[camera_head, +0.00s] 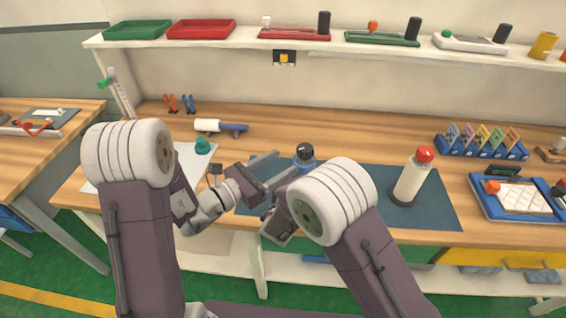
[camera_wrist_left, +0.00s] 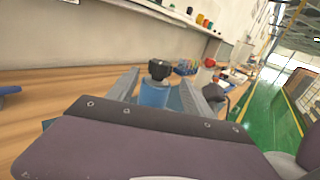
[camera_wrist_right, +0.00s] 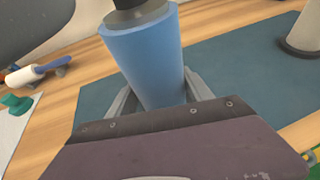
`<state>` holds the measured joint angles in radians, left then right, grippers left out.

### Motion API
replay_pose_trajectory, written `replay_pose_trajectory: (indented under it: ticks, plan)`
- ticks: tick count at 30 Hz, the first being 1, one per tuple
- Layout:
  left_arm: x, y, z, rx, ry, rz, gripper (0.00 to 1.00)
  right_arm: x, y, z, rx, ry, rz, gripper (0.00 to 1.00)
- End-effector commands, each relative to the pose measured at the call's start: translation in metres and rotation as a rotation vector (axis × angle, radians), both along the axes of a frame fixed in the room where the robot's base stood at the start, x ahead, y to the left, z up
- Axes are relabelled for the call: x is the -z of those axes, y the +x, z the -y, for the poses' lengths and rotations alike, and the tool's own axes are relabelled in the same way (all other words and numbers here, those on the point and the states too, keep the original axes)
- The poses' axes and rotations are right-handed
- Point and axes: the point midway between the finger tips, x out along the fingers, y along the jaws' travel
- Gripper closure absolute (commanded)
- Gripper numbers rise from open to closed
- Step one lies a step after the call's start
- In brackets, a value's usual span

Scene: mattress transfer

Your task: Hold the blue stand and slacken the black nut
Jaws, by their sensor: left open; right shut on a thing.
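The blue stand (camera_head: 306,164) stands upright on the blue-grey mat, with the black nut (camera_head: 304,149) on its top. My left gripper (camera_head: 268,172) is open, to the left of the stand. In the left wrist view the stand (camera_wrist_left: 153,93) and black nut (camera_wrist_left: 160,69) show beyond and between its spread fingers. My right gripper (camera_wrist_right: 161,98) is shut on the stand, which rises between its fingers in the right wrist view. There the nut (camera_wrist_right: 135,14) is cut off at the top edge. In the head view my right arm hides most of the right gripper.
The mat (camera_head: 430,207) lies on the wooden bench. A white bottle with a red cap (camera_head: 413,176) stands on it at right. A white-and-blue tool (camera_head: 220,126) and a green piece (camera_head: 203,146) lie at left. A blue rack (camera_head: 480,147) stands farther right.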

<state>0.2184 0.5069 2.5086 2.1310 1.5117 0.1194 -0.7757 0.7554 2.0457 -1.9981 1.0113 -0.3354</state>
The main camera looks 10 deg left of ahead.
Motion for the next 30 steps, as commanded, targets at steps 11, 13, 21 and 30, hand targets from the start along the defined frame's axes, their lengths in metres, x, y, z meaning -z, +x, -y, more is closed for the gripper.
replay_pose_trajectory:
  ticks: [11, 13, 21, 30]
  plan:
    - [-0.004, 0.019, -0.039, 0.339, -0.006, 0.002, 0.41, -0.002, 0.001, 0.000, 0.000, 0.001, 0.005, 1.00]
    - [-0.003, 0.018, -0.042, 0.361, 0.003, -0.006, 0.41, -0.002, 0.001, 0.000, 0.000, 0.001, 0.005, 1.00]
    - [-0.002, 0.024, -0.022, 0.373, 0.005, -0.008, 0.41, -0.002, 0.001, 0.000, 0.000, 0.001, 0.005, 1.00]
    - [-0.002, 0.053, 0.043, 0.371, 0.004, -0.007, 0.41, -0.002, 0.001, 0.000, 0.000, 0.001, 0.005, 1.00]
